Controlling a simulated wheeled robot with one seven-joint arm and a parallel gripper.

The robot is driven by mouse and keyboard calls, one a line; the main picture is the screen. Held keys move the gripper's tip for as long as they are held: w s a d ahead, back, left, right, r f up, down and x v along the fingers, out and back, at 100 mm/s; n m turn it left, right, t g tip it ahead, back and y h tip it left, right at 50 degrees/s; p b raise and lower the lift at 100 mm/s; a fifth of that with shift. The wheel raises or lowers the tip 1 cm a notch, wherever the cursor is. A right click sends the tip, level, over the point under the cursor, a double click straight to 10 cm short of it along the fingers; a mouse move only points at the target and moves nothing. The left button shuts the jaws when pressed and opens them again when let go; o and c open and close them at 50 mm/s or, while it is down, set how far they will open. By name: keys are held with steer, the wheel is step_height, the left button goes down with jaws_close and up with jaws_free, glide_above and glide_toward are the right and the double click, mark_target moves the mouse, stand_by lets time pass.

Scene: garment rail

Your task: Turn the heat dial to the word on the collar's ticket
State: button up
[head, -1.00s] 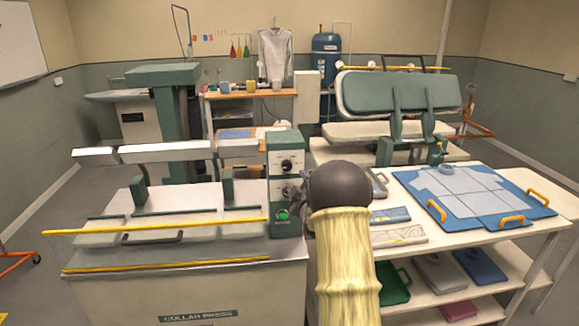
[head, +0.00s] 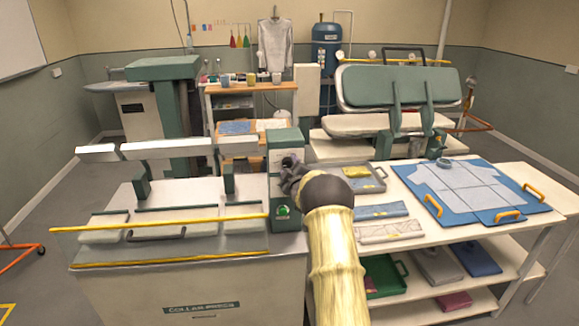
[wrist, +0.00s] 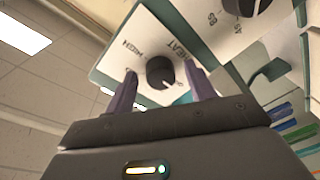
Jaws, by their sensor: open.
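The heat dial (wrist: 160,72) is a round black knob on a white plate marked HEAT, with HIGH at its upper left. Its white mark points to the lower right in the wrist view, near small lettering I cannot read surely. My gripper (wrist: 161,68) is open, with one finger on each side of the knob; I cannot tell whether they touch it. In the head view my gripper (head: 290,175) covers the dial on the green control column (head: 285,137). I cannot make out a collar or its ticket.
A second dial (wrist: 241,5) sits beside the heat dial. A green button (head: 283,210) is below my gripper. The collar press (head: 190,255) with yellow bars lies left. On the right, a table holds a grey tray (head: 372,186) and a blue board (head: 525,208).

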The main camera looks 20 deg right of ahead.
steer(key=c, duration=1)
